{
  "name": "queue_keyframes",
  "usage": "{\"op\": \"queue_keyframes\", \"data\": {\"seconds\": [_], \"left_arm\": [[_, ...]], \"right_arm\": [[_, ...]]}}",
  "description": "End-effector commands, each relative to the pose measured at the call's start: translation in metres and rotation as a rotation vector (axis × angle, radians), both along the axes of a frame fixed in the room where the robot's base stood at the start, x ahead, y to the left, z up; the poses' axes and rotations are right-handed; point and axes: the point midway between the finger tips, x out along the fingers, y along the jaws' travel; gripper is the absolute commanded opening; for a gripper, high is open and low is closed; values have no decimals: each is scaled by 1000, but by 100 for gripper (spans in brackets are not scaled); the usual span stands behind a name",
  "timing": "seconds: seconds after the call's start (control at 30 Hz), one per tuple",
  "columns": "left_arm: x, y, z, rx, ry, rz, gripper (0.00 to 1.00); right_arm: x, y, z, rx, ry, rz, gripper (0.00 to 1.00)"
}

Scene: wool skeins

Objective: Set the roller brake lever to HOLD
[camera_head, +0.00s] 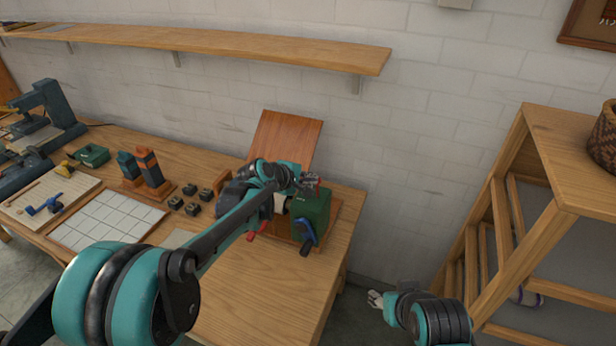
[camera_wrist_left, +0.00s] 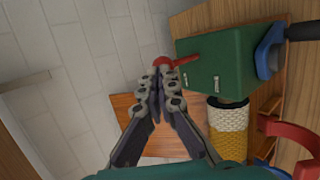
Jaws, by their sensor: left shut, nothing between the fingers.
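A green housing (camera_head: 312,216) stands at the right end of the workbench and fills the upper right of the left wrist view (camera_wrist_left: 208,60). A red lever (camera_wrist_left: 183,61) with a round red knob sticks out from it. Small pale marks show on the housing; I cannot read any HOLD label. My left gripper (camera_head: 309,180) is over the housing. In the left wrist view its fingers (camera_wrist_left: 158,84) are shut and empty, with the tips right by the red knob; I cannot tell if they touch. My right gripper (camera_head: 376,299) is low, off the bench's right side.
A blue crank (camera_head: 307,231) with a black grip is on the housing's front. A white and yellow roller (camera_wrist_left: 228,125) and a red handle (camera_wrist_left: 290,130) are beside it. A brown board (camera_head: 285,138) leans behind. A wooden rack (camera_head: 560,160) stands right.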

Motion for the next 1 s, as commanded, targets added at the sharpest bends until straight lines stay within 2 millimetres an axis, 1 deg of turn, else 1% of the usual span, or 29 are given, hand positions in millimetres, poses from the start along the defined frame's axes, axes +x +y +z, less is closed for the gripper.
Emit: {"op": "queue_keyframes", "data": {"seconds": [0.03, 0.1, 0.33, 0.4, 0.57, 1.0], "left_arm": [[6, -3, 9, 18, 39, -2, 0], [12, -6, 10, 42, 98, -2, 0], [30, -13, 10, 112, 270, -1, 0], [27, -12, 6, 108, 262, -1, 0], [27, -11, 5, 107, 260, 0, 0], [27, -11, 22, 106, 258, -1, 0]], "right_arm": [[0, 0, 14, 0, 0, 0, 45], [0, 0, 23, 0, 0, 0, 45], [0, 0, 44, 0, 0, 0, 45], [0, 0, 39, 0, 0, 0, 45], [0, 0, 38, 0, 0, 0, 45], [0, 0, 50, 0, 0, 0, 45]]}}
